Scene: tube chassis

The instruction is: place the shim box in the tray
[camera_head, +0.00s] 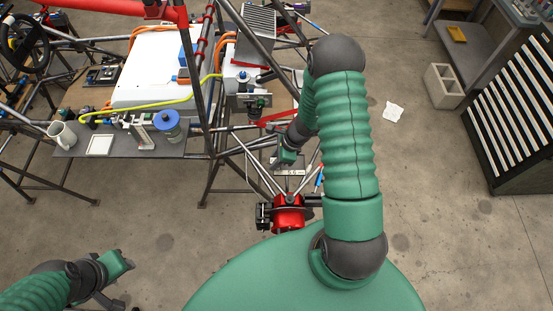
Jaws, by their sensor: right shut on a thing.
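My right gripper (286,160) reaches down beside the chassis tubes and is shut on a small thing. That thing is mostly hidden, and I cannot make out clearly whether it is the shim box. A small pale plate with dark marks (290,172) shows just below the fingers. A shallow white square tray (100,145) lies on the grey shelf at the left, well apart from my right gripper. My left gripper (127,260) hangs over the floor at the lower left, away from the shelf; its jaw opening is unclear.
On the shelf (70,152) a mug (62,134) stands left of the tray, and a blue spool (167,125) and small fixtures stand to its right. Chassis tubes and a red round part (289,212) crowd the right arm. Open floor lies in front of the shelf.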

